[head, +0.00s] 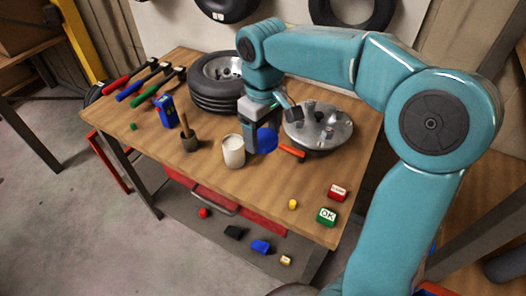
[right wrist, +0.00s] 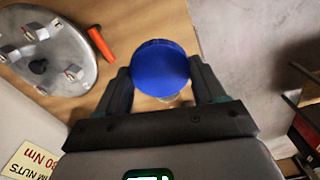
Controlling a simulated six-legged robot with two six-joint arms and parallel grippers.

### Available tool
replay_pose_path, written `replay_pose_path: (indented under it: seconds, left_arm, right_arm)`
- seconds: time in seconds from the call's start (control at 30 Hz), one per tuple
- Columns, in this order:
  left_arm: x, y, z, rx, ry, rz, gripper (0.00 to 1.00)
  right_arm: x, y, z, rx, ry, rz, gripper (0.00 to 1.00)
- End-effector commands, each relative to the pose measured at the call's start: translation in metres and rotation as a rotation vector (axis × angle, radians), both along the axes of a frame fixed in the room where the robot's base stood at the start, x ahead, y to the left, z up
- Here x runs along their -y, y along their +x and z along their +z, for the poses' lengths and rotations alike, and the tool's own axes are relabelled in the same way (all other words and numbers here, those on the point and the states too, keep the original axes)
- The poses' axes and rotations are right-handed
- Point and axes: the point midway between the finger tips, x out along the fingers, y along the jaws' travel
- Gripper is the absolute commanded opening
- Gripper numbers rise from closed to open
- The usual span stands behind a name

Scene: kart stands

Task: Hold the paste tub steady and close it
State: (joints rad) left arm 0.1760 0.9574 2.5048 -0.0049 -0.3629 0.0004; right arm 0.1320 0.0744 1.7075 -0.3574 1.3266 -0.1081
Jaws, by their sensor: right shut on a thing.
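The paste tub (head: 233,151) is a pale, open-topped cup standing upright on the workbench. My right gripper (head: 268,133) is shut on a round blue lid (head: 266,141), just right of the tub in the head view. In the right wrist view the lid (right wrist: 160,66) sits face-on between the two fingers (right wrist: 160,78). A small pale patch shows below the lid there; I cannot tell whether it is the tub. The lid is apart from the tub's rim. My left gripper is not in view, and nothing holds the tub.
A metal hub disc (head: 318,128) and an orange-handled tool (head: 292,151) lie right of the lid. A brush in a pot (head: 189,140) and a blue box (head: 168,112) stand left of the tub. A tyre (head: 217,84) is behind.

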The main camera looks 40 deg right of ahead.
Motion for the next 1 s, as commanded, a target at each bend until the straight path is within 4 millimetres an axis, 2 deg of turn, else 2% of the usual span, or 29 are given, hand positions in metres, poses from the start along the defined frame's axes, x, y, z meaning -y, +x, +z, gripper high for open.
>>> replay_pose_path:
  seconds: [0.1,0.23,0.7,0.77,0.87,1.0]
  left_arm:
    - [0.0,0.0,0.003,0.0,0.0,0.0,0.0]
    - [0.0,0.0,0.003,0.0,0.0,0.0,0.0]
    - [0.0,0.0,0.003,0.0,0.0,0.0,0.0]
    - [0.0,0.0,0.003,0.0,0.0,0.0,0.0]
    - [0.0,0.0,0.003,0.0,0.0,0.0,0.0]
    - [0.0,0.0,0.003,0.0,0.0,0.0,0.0]
  right_arm:
    - [0.0,0.001,0.02,0.002,-0.001,0.001,0.41]
    - [0.0,0.0,0.03,0.0,0.0,0.0,0.41]
    - [-0.001,0.0,0.033,-0.002,0.0,0.0,0.41]
    - [-0.004,0.004,0.027,-0.004,-0.001,0.0,0.41]
    - [-0.019,0.02,0.004,-0.01,-0.007,-0.005,0.41]
    - [-0.059,0.049,-0.049,-0.011,-0.015,-0.02,0.41]
